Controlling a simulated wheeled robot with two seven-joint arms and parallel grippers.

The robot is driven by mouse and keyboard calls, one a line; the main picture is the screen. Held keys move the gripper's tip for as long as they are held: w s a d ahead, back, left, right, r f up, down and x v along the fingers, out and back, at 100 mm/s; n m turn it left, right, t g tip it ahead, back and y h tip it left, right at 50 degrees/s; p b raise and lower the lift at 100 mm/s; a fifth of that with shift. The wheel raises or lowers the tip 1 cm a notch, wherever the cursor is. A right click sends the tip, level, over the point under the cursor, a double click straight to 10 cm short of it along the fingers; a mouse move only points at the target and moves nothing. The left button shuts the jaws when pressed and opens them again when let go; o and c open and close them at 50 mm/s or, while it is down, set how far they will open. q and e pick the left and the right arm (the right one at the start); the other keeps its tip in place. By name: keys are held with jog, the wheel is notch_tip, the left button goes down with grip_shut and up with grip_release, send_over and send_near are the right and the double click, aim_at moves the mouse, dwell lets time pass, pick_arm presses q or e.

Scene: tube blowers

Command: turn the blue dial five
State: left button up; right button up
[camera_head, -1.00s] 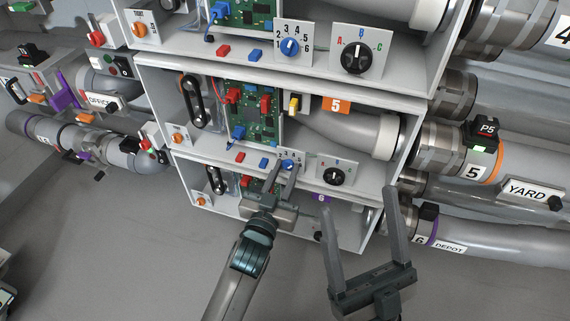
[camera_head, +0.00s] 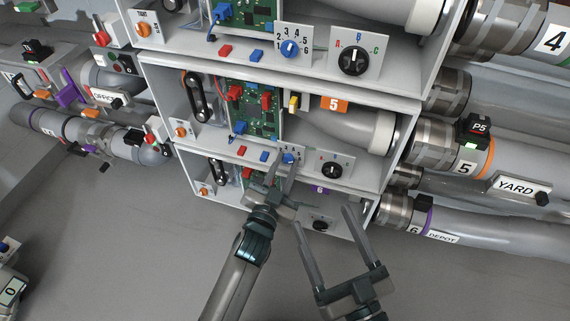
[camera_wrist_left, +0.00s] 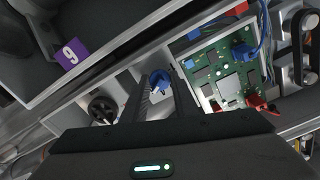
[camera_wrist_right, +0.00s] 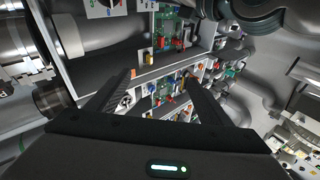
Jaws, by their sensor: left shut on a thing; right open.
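The blue dial (camera_head: 288,158) of bay five sits on a small white numbered plate at the front ledge under the orange 5 label (camera_head: 334,104). My left gripper (camera_head: 284,172) reaches up to it from below and is shut on it. In the left wrist view the blue dial (camera_wrist_left: 158,80) shows at the fingertips. The fingers hide part of its plate, and I cannot read the setting. My right gripper (camera_head: 324,216) is open and empty, lower and to the right, in front of the bottom bay. Its fingers (camera_wrist_right: 157,77) stand apart in the right wrist view.
A black A-B-C knob (camera_head: 332,170) sits right of the blue dial. Another blue dial (camera_head: 289,48) is on the shelf above. Red (camera_head: 241,151) and blue (camera_head: 264,155) blocks lie on the ledge at left. Pipes run along the right. The floor below is clear.

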pick_arm(q)
jog(key=o, duration=1.1)
jog(key=shift+c, duration=0.2)
jog(key=shift+s, duration=0.1)
jog(key=p+v, duration=0.1)
jog(key=v, duration=1.6)
jog(key=shift+p, duration=0.4)
pick_arm(e)
notch_tip(320, 180, down, 6)
jog(key=d+g+h, duration=0.1)
jog(key=g, duration=0.2)
jog(key=shift+w+f+g+h, duration=0.15)
jog(key=shift+w+g+h, duration=0.15)
jog(key=shift+w, duration=0.1)
